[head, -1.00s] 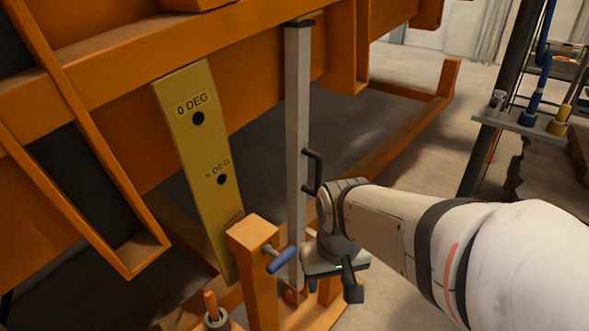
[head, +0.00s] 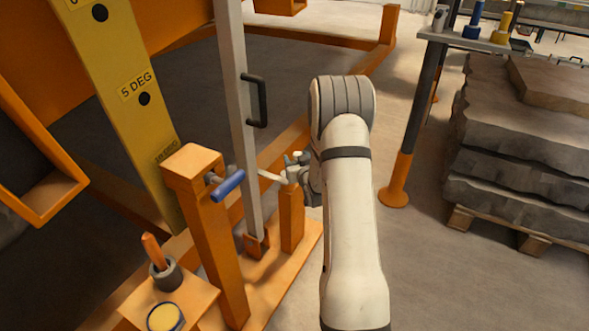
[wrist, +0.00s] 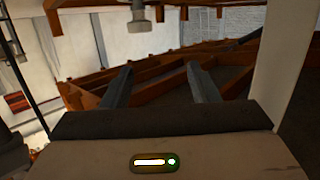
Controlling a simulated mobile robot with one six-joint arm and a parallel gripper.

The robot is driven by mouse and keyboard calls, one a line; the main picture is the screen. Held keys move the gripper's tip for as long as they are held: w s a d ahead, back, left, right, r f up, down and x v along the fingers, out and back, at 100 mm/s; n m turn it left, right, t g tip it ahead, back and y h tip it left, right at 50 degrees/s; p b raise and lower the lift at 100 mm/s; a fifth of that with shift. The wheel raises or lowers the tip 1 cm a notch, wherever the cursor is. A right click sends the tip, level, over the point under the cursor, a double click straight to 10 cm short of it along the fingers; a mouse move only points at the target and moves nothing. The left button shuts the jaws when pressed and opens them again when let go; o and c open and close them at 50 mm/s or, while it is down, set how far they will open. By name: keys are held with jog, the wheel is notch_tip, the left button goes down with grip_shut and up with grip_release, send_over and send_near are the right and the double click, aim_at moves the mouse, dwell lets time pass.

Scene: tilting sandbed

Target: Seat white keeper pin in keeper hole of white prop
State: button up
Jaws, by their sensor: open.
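The white prop (head: 238,120) stands upright with a black handle on its side, its foot in an orange bracket. It also shows as a pale post at the right of the wrist view (wrist: 284,65). A small white rod (head: 270,176), which may be the keeper pin, shows beside the prop, above a short orange post. I cannot tell whether it is in a hole; the keeper hole is not clear. My gripper (wrist: 158,70) is open, with nothing visible between its fingers. In the head view it is right of the prop near the white rod, partly hidden by my wrist.
A blue-handled pin (head: 228,184) sticks out of an orange post (head: 205,220) left of the prop. A yellow angle plate (head: 125,100) hangs behind it. An orange-handled piece (head: 152,250) stands front left. Stacked stone slabs (head: 520,160) and a dark stand are at right.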

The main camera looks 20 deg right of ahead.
jog(key=t+b, duration=0.1)
jog(key=t, duration=0.1)
send_near(298, 154)
jog(key=w, duration=0.2)
jog(key=w+b, duration=0.1)
jog(key=w, duration=0.1)
jog(key=w+b, duration=0.1)
jog(key=w, duration=0.1)
jog(key=w+d+b, duration=0.1)
jog(key=w, duration=0.2)
jog(key=shift+w+f, duration=0.1)
jog(key=shift+f, duration=0.2)
jog(key=shift+w+d+r, duration=0.1)
jog(key=shift+w, duration=0.3)
jog(key=c, duration=1)
